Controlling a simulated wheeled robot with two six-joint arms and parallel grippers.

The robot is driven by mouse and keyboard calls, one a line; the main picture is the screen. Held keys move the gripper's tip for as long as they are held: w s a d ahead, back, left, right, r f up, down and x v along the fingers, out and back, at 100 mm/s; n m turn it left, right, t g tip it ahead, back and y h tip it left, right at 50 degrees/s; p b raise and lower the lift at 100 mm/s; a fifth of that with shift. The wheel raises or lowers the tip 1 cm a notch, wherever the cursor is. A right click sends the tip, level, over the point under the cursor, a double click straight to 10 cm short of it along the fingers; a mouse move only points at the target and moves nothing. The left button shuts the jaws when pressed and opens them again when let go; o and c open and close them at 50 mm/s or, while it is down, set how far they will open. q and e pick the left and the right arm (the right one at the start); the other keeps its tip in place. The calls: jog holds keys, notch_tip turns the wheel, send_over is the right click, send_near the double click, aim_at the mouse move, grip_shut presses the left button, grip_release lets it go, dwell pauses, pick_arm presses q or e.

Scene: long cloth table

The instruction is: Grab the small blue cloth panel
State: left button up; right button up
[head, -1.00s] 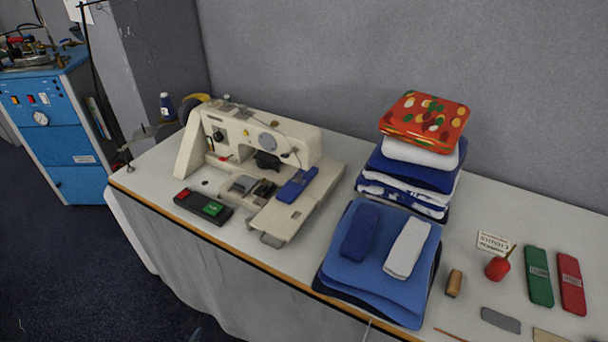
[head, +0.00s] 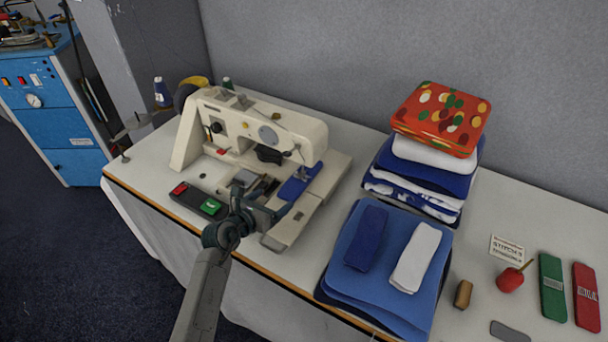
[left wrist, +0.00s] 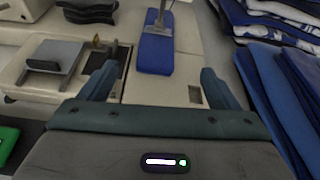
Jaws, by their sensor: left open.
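A small blue cloth panel (head: 299,184) lies on the bed of the white sewing machine (head: 250,128), under its needle end. In the left wrist view the panel (left wrist: 156,54) is ahead of my fingers, with the machine's presser rod coming down on its far part. My left gripper (head: 264,198) is open and empty, over the front of the machine bed. In the left wrist view its two fingers (left wrist: 158,82) are spread on either side of the panel's line, short of its near edge. My right gripper is not in view.
Right of the machine, a blue cloth stack (head: 338,280) bears a dark blue folded piece (head: 367,238) and a white one (head: 415,257). A taller folded stack (head: 440,120) stands behind. A control box with red and green buttons (head: 196,199) sits left of the gripper.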

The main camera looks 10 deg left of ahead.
aim_at(292, 187)
pick_arm(q)
jog(key=shift+w+f+m+g+y, duration=0.2)
jog(key=shift+w+m+g+y, duration=0.15)
jog(key=shift+m, duration=0.15)
jog(key=p+x, duration=0.1)
jog(key=x, duration=0.3)
jog(key=shift+w+d, duration=0.15)
jog(key=shift+w+d+f, duration=0.15)
jog(key=shift+w+f, duration=0.05)
jog(key=shift+w, duration=0.2)
jog(key=shift+w+d+f+p, duration=0.15)
jog(key=shift+w+d+p, duration=0.1)
jog(key=shift+w+p, duration=0.25)
jog(key=shift+f+x, duration=0.2)
jog(key=shift+x, duration=1.75)
jog(key=shift+s+a, duration=0.1)
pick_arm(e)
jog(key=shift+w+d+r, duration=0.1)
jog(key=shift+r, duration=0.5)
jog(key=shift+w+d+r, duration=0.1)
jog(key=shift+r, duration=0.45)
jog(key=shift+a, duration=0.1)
